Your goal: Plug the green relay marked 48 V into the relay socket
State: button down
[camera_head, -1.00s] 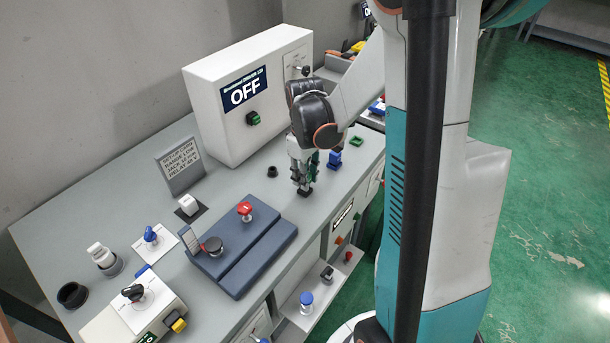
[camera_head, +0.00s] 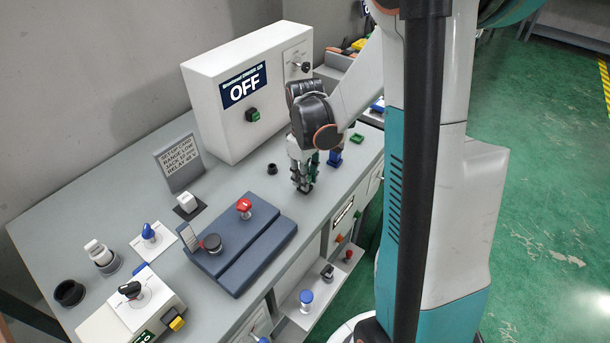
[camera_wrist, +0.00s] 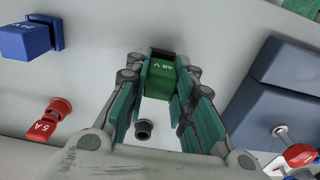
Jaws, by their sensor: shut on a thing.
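My gripper (camera_wrist: 163,95) is shut on the green relay (camera_wrist: 163,76), whose 48 V mark shows in the wrist view. A dark edge, likely the black relay socket (camera_wrist: 163,53), shows just beyond the relay's far end. I cannot tell whether the relay is seated in it or only close above. In the head view my gripper (camera_head: 303,187) points down at the bench right of the blue-grey pad, and its fingers hide most of the relay and socket.
A blue block (camera_head: 335,158) and an empty-looking green base (camera_head: 357,138) stand right of my gripper. A black ring (camera_head: 272,169) lies left of it. The white cabinet (camera_head: 215,110) reading OFF stands behind. A red 5 A piece (camera_wrist: 50,122) shows in the wrist view.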

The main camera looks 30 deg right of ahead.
jog(key=shift+f, duration=0.3)
jog(key=c, duration=1.3)
grip_release()
jog(key=o, duration=0.4)
jog(key=shift+r, duration=0.1)
jog(key=shift+r+p, duration=1.9)
jog(key=shift+r, duration=1.1)
jog(key=shift+a+r, duration=0.1)
